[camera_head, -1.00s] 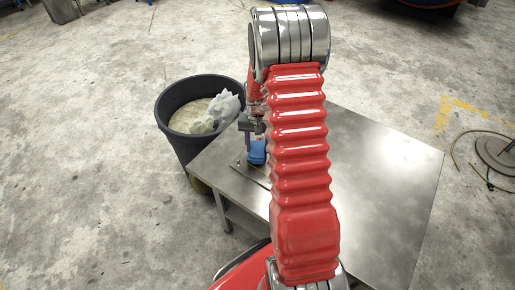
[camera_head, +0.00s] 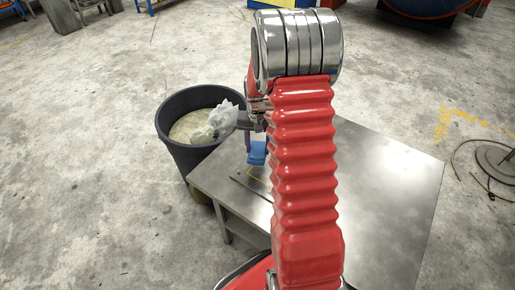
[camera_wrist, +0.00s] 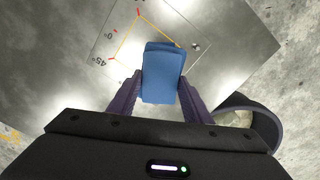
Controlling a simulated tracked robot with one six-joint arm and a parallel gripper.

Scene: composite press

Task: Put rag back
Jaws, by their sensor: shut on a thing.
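A blue, block-shaped piece, which looks like the folded rag (camera_wrist: 164,66), sits between the two purple fingers of my gripper (camera_wrist: 158,82) in the wrist view. The fingers press on its sides. In the head view the blue rag (camera_head: 257,153) hangs below my gripper (camera_head: 250,140), over the table's left corner area. My arm hides part of the gripper. Under the rag is a metal plate (camera_wrist: 118,45) with a yellow corner outline, red ticks and angle marks. The rag appears held above the plate; the exact gap is hard to tell.
A dark bin (camera_head: 180,155) with pale crumpled material (camera_head: 222,118) stands left of the steel table (camera_head: 385,190), close to my gripper. The table's right side is clear. A coiled cable (camera_head: 490,165) lies on the floor at the right.

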